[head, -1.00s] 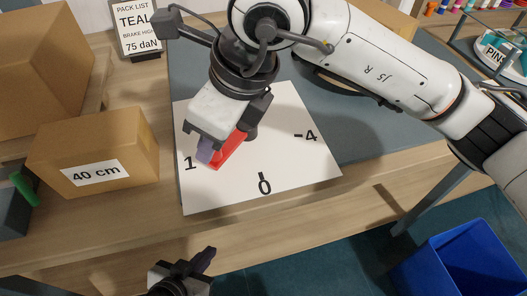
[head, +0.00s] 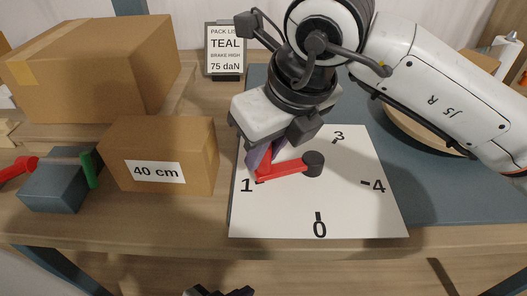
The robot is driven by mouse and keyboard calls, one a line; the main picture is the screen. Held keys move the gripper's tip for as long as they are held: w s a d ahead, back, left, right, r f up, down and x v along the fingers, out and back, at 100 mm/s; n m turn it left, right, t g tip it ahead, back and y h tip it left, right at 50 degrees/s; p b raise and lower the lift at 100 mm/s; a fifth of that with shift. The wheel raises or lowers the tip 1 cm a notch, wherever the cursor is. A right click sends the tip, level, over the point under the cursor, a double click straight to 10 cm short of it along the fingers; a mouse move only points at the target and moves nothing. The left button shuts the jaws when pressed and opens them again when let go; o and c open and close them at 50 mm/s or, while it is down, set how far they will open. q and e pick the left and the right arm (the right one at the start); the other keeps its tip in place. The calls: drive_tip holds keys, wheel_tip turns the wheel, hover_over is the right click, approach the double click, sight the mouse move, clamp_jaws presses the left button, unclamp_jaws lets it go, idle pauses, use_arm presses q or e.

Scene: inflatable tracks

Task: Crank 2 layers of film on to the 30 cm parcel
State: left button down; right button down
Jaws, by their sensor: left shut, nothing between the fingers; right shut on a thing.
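My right gripper (head: 259,162) is shut on the red crank (head: 291,168). The crank lies over a white dial card (head: 350,215) marked 0, 1, 3 and 4. Its black hub (head: 313,164) is at the right end, and the gripped end points left, by the 1. My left gripper (head: 222,292) is shut and empty at the bottom edge, mostly cut off. I see no parcel labelled 30 cm. A round wooden disc (head: 405,122) shows partly behind my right arm, with part of a cardboard box (head: 482,63) beyond it.
A box labelled 40 cm (head: 120,140) stands left of the card. A larger box (head: 60,85) is behind it. A sign (head: 225,52) reads TEAL, brake high, 75 daN. A grey block with red and green parts (head: 55,188) is at far left.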

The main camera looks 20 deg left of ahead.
drive_tip(key=shift+r, duration=0.1)
drive_tip(key=c, duration=1.6)
unclamp_jaws()
drive_tip(key=v, duration=1)
drive_tip(key=shift+r, duration=0.15)
